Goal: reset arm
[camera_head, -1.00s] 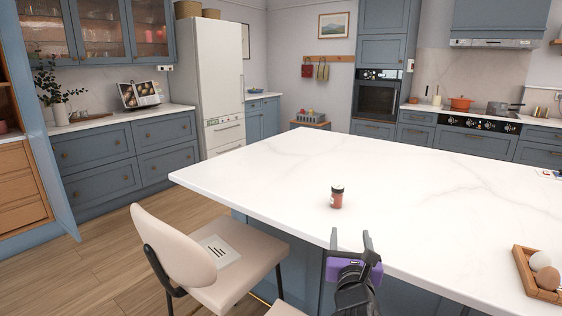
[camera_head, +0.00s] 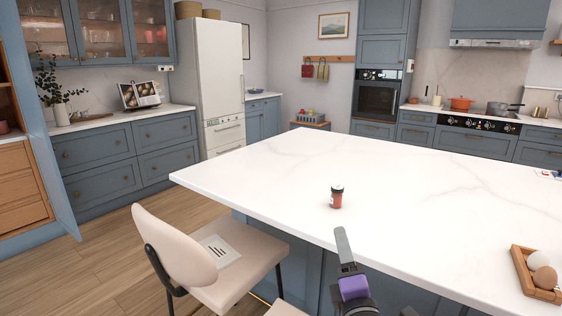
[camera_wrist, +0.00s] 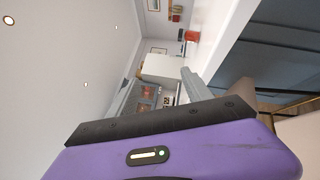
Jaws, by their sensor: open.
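My gripper (camera_head: 345,250) is at the bottom of the head view, at the near edge of the white island. It is turned so that its fingers line up one behind the other. It is open and holds nothing. A finger (camera_wrist: 193,86) shows in the wrist view, where the picture is tilted onto its side.
The white island top (camera_head: 430,200) is mostly clear. A wooden tray (camera_head: 520,268) with eggs stands at its right. A beige chair (camera_head: 225,265) stands at the island's left side, with a paper on its seat. A white fridge (camera_head: 210,85) stands at the back.

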